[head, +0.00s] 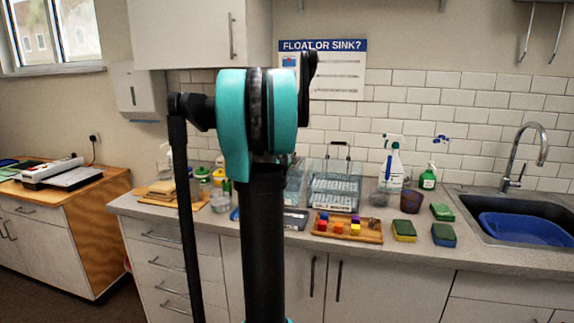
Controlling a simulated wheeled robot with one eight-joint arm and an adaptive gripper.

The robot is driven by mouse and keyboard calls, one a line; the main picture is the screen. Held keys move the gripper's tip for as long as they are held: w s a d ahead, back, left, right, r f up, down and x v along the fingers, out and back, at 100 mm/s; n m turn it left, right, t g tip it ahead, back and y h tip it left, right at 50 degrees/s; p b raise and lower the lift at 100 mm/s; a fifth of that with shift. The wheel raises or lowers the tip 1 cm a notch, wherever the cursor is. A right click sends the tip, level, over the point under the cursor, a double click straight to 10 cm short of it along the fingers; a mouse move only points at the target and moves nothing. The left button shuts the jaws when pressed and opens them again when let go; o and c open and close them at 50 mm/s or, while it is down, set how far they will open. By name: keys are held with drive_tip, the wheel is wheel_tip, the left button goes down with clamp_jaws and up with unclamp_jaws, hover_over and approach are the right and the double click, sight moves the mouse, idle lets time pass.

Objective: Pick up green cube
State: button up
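A wooden tray (373,238) on the counter holds several small cubes. I can make out a red cube (322,226), an orange cube (339,228), a yellow cube (355,230) and purple cubes (355,219) at the back. I cannot make out a green cube; the cubes are small, and my arm covers part of the counter to the left of the tray. My own teal and black arm stands upright in front of the camera. My gripper is not in view.
Right of the tray lie green and yellow sponges (404,231), a dark cup (411,202) and a sink with a blue basin (520,228). Cabinets fill the counter's front.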

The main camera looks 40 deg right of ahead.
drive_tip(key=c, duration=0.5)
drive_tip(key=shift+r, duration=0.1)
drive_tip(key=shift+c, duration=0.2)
